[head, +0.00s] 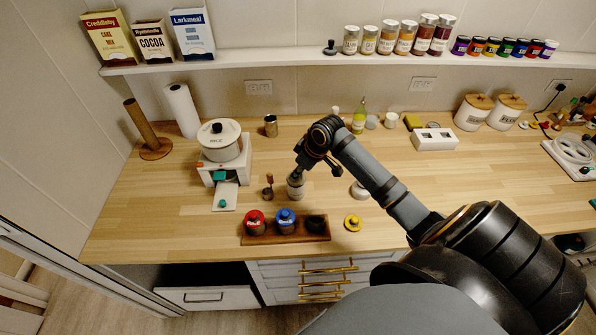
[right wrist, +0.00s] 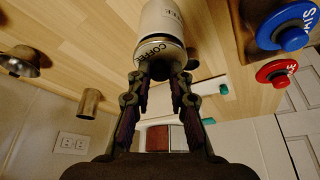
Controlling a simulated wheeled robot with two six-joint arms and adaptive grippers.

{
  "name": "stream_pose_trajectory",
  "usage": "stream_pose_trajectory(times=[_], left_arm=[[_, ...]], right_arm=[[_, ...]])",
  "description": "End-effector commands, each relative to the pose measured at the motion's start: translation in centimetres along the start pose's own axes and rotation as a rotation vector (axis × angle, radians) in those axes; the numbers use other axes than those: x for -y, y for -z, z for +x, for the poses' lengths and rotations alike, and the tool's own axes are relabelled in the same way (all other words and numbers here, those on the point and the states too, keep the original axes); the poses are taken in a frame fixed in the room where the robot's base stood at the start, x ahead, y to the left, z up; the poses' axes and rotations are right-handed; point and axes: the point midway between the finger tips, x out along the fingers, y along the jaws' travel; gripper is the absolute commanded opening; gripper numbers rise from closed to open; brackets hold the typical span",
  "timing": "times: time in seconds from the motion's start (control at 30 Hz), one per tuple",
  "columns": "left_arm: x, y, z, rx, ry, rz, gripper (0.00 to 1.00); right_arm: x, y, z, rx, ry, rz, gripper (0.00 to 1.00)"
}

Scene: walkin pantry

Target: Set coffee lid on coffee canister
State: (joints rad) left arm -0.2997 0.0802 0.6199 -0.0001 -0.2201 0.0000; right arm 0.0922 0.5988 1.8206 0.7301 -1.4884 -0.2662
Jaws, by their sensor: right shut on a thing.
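The coffee canister (head: 296,188) is a pale cylinder standing on the wooden counter behind the tray. It also shows in the right wrist view (right wrist: 162,18). The coffee lid (right wrist: 152,57) is greyish, with COFFEE lettered along its rim. It is at the canister's top end, lined up closely with it; I cannot tell whether it is fully seated. My right gripper (right wrist: 160,75) is shut on the lid, its fingers hiding the grasped part. In the head view the right gripper (head: 303,165) is directly over the canister. My left gripper is not in view.
A small wooden-handled item (head: 268,190) stands close left of the canister.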

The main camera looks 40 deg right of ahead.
Motion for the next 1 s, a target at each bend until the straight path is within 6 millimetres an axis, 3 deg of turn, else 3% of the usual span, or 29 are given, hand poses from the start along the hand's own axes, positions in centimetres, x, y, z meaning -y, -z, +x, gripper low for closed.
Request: stream_pose_trajectory(times=[0.77, 0.8, 0.93, 1.0], left_arm=[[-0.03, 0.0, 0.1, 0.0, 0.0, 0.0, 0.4], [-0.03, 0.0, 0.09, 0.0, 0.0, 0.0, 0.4], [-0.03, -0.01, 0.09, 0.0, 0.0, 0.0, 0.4], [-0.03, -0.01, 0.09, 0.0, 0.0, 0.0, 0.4]], right_arm=[[0.03, -0.33, 0.83, -0.001, 0.001, 0.001, 0.0], [0.02, -0.31, 0.79, -0.001, 0.0, 0.0, 0.25], [0.02, -0.3, 0.78, -0.001, 0.0, 0.0, 0.42], [0.01, -0.3, 0.78, -0.001, 0.0, 0.0, 0.46]])
